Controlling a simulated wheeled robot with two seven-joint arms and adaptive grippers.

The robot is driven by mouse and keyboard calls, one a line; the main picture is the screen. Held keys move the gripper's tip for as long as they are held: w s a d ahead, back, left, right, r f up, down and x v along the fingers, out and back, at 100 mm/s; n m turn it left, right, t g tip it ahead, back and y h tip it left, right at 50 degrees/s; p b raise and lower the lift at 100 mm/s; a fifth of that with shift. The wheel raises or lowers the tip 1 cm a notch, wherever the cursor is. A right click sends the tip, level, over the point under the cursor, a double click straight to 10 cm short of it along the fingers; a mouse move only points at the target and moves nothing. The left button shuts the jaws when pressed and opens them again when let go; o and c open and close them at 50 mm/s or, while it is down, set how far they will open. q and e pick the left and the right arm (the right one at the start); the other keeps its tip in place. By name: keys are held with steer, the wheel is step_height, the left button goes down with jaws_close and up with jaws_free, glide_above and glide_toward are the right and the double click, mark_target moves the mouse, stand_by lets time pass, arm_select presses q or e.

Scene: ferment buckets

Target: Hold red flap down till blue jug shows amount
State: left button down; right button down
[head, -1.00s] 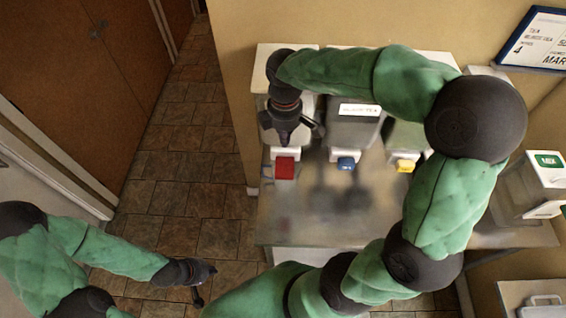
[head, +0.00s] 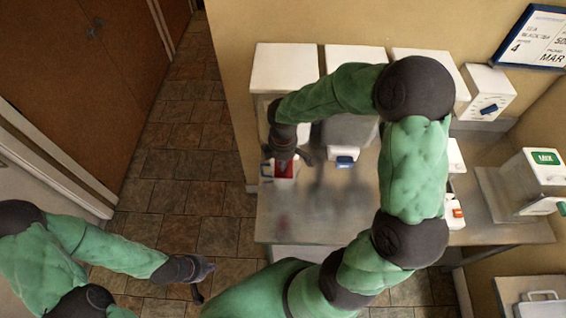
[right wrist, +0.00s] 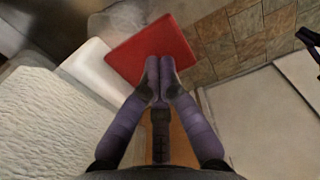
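The red flap (head: 291,172) sits on a white spout at the front of the leftmost dispenser (head: 285,67). It shows as a red plate in the right wrist view (right wrist: 135,52). My right gripper (head: 284,170) is at the flap from above. In the right wrist view its fingertips (right wrist: 160,68) are together and overlap the flap's near edge; contact is not certain. My left gripper (head: 206,284) is open and empty over the floor at lower left. A small blue edge (head: 266,168) shows left of the flap; I cannot tell if it belongs to the blue jug. No level can be read.
A blue flap (head: 346,153) is on the dispenser to the right. My right arm covers part of the steel counter (head: 310,228). A box with a blue dial (head: 487,95) and a green-labelled MIX box (head: 545,166) stand right. Tiled floor lies left.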

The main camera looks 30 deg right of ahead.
mark_target(283, 173)
steer(key=shift+f, duration=0.25)
stand_by(0.3)
steer(key=shift+f+b, duration=0.2)
steer(key=shift+b, duration=0.5)
steer(key=f+t+h+b, duration=0.1)
steer(key=b, duration=0.4)
steer(key=f+t+b, duration=0.1)
steer(key=t+b, duration=0.1)
steer(key=b, duration=0.2)
steer(key=s+t+h+b, duration=0.1)
steer(key=b, duration=0.4)
steer(key=shift+a+f+h+b, duration=0.25)
steer(key=shift+f+h+b, duration=0.05)
steer(key=shift+f, duration=0.1)
steer(key=shift+f+b, duration=0.15)
steer(key=shift+b, duration=0.6)
stand_by(4.2)
